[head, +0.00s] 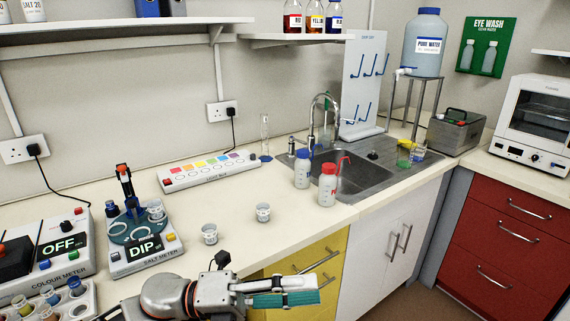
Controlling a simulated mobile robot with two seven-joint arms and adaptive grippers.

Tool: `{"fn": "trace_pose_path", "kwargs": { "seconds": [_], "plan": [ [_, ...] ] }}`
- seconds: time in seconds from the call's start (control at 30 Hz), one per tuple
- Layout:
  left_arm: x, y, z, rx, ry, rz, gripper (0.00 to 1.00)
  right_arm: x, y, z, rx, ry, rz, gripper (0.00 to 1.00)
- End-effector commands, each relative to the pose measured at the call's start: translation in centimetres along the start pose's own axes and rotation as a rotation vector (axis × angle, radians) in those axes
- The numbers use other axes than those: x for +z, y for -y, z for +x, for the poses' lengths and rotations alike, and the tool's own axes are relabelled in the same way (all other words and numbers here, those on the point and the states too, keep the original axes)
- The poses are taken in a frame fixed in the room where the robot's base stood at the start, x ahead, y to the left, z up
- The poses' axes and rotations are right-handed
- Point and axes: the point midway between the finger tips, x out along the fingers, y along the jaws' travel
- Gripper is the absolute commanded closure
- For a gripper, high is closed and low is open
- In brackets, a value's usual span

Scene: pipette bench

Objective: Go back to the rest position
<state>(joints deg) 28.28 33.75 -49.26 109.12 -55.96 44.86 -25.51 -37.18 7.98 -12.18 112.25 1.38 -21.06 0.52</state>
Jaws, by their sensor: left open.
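My left gripper (306,290) is in the lower middle of the head view, in front of the bench's front edge and the yellow drawers (305,262). It points right, its fingers are seen from the side with a teal pad, and it is open. I see nothing held in it. It is apart from the two small cups on the bench, the nearer cup (210,234) and the other cup (263,212). My right gripper is not in view.
The salt meter (165,252) reads DIP and the colour meter (62,244) reads OFF. A cup rack (88,308) is at lower left. A red-capped bottle (327,188) and a blue-capped bottle (302,172) stand by the sink (375,178). The bench front between cups and sink is clear.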

Motion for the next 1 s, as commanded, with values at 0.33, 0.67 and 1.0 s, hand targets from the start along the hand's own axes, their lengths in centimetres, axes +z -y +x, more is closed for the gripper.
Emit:
{"fn": "trace_pose_path", "kwargs": {
  "seconds": [0.33, 0.67, 1.0],
  "plan": [
    [4.7, -6.4, -6.0, -0.199, 0.649, -0.599, 0.56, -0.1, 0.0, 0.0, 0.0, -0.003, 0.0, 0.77],
    [-2.3, -20.6, -19.2, -0.241, 1.275, -1.212, 0.56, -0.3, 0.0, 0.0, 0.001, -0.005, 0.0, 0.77],
    [-15.8, -28.5, -27.7, -0.207, 1.681, -1.605, 0.56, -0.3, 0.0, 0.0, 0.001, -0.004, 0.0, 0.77]
  ]
}}
